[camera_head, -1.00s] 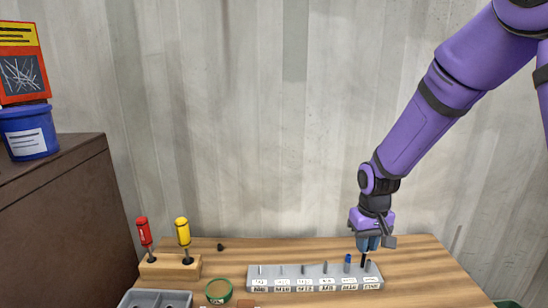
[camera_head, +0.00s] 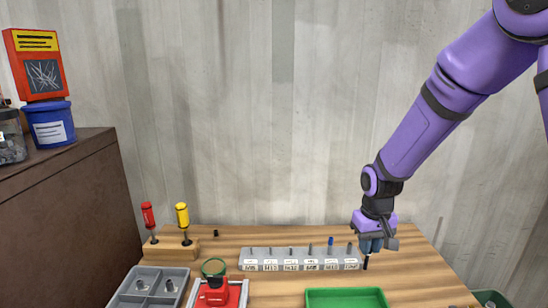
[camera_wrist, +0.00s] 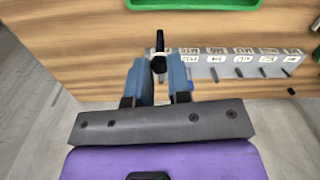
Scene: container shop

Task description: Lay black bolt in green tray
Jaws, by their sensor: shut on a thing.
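My gripper (camera_head: 371,244) is shut on the black bolt (camera_head: 366,262), which hangs upright below the fingers. The bolt is at the right end of the grey labelled rack (camera_head: 245,264). In the wrist view the bolt (camera_wrist: 159,42) sits between the blue-grey fingertips (camera_wrist: 160,66), beside the rack (camera_wrist: 198,70). The green tray (camera_head: 345,292) lies at the front of the table, nearer than the rack and cut off by the bottom edge. Its rim also shows at the top of the wrist view (camera_wrist: 205,5).
Several fasteners, one blue (camera_head: 331,241), stand in the rack. A red vise-like tool (camera_head: 218,294), a green ring (camera_head: 213,267), a grey divided tray (camera_head: 125,294) and a screwdriver block (camera_head: 172,252) are left. A green container (camera_head: 490,297) is at lower right.

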